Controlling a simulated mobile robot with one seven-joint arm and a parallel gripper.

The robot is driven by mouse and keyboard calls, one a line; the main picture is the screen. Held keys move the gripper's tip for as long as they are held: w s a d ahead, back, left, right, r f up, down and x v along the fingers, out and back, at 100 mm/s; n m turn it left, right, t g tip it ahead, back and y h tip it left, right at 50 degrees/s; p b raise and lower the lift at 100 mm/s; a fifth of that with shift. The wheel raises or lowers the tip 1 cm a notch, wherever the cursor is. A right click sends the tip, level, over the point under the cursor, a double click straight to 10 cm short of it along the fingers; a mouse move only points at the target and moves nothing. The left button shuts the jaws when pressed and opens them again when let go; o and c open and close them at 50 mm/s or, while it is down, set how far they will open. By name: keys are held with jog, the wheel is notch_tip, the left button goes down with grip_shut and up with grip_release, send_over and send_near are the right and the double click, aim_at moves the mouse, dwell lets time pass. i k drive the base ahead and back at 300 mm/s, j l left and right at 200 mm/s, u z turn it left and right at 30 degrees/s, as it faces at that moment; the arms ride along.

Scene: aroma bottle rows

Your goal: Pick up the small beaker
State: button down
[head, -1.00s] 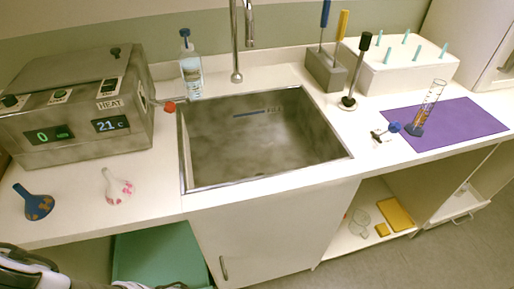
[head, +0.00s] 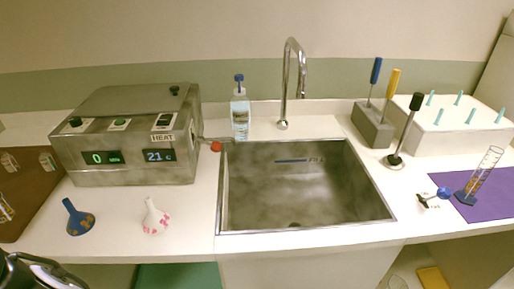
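I cannot single out the small beaker for sure. A clear glass vessel (head: 398,283), partly cut off, shows at the bottom edge in the open cabinet right of the sink. Two small pale vessels, one at the left (head: 10,162) and one to its right (head: 46,161), are at the back of a brown board (head: 28,208) at the far left. They are too small to tell their kind. A glass piece (head: 5,209) at the left edge is cut off. Part of my arm shows at the bottom left; my gripper's fingertips are not in view.
The sink (head: 305,190) takes up the middle, with a tall tap (head: 291,80). A heating unit (head: 130,140) stands left of it. A graduated cylinder (head: 482,175) stands on the purple mat (head: 495,205).

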aim_at(241, 130)
jog(key=k+l, duration=0.1)
jog(key=l, duration=0.3)
jog(key=k+l, duration=0.15)
jog(key=l, duration=0.3)
jog(key=i, duration=1)
